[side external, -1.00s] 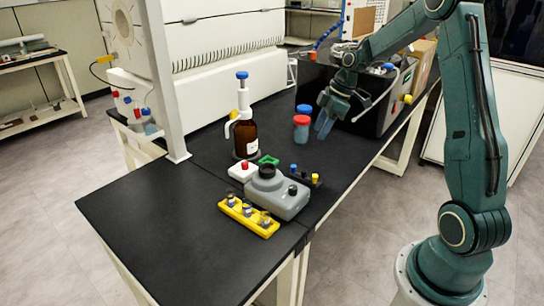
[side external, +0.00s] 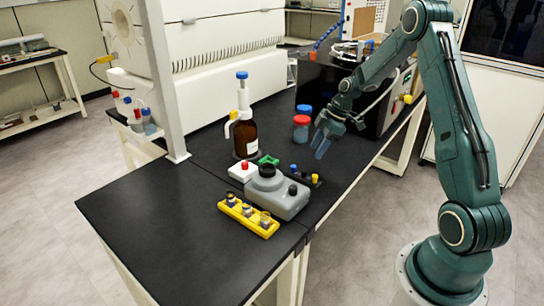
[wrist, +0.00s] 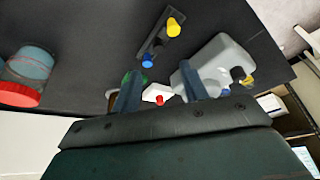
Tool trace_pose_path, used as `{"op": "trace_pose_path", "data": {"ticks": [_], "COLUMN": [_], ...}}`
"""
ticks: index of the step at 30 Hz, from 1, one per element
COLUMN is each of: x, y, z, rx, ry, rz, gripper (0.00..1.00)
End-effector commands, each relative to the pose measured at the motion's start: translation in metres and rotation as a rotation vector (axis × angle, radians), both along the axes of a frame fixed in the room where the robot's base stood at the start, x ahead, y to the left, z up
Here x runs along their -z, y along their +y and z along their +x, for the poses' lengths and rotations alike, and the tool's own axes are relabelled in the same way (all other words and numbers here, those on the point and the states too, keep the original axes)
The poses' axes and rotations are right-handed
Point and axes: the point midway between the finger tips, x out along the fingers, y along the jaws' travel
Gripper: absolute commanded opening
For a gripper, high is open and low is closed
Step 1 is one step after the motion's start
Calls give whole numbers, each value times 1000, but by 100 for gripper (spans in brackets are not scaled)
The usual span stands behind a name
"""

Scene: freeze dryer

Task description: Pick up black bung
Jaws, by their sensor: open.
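A small dark rack (side external: 303,176) on the black bench holds a blue and a yellow bung, with a small dark piece between them that looks like the black bung (side external: 305,173). The rack also shows in the wrist view (wrist: 161,33), where the dark piece is hard to tell from the rack. My gripper (side external: 321,148) is open and empty, above the bench, beyond the rack and right of the jars. In the wrist view its two fingers (wrist: 161,72) are apart, with the rack ahead of them.
A brown bottle (side external: 245,138) and red-lidded and blue-lidded jars (side external: 301,130) stand nearby. The front left of the bench is clear.

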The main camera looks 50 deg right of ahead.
Motion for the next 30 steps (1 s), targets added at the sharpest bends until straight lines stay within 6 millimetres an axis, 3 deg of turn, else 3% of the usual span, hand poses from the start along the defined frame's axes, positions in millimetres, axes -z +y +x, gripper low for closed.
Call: {"op": "trace_pose_path", "data": {"ticks": [6,20,30], "x": [27,40,72], "y": [8,11,20], "z": [8,11,23], "rx": [-1,1,-1], "ry": [1,2,2], "rz": [1,0,1], "gripper": [44,44,44]}}
